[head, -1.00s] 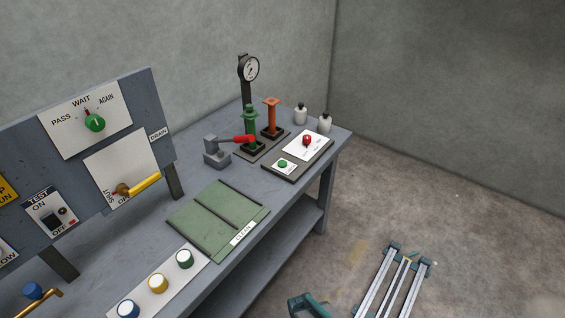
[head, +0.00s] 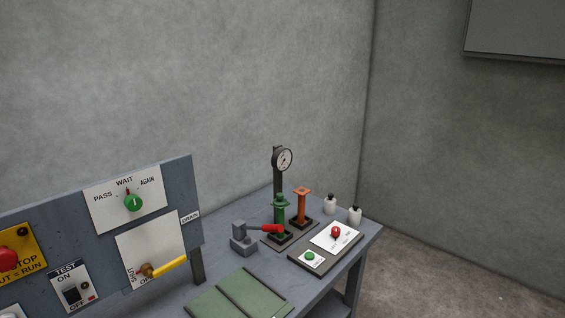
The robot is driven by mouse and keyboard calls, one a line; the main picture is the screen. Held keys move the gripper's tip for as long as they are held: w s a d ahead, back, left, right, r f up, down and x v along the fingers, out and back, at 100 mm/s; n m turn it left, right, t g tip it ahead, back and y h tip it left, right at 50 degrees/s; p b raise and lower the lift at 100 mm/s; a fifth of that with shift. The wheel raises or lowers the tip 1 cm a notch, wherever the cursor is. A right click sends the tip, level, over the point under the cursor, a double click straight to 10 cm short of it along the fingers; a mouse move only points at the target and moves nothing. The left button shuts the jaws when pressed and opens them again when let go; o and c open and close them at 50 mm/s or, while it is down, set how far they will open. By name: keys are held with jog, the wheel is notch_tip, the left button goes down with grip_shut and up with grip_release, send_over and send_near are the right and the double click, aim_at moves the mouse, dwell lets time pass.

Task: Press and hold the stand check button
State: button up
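A dark control box (head: 325,262) lies at the right end of the bench. It carries a green button (head: 310,256) on a small white label near its front left and a red knob (head: 336,231) on a white plate behind. The print on both is too small to read, so I cannot tell which is marked stand check. Behind and left, a green flanged spool (head: 280,210) and an orange one (head: 301,206) stand upright on dark bases. A round gauge (head: 283,160) stands on a post behind them. My gripper is not in view.
A grey clamp with a red handle (head: 264,229) sits left of the green spool. Two small grey-white bottles (head: 330,204) stand at the back right. An upright panel (head: 192,229) with knobs and a yellow lever fills the left. A green mat (head: 240,296) lies in front.

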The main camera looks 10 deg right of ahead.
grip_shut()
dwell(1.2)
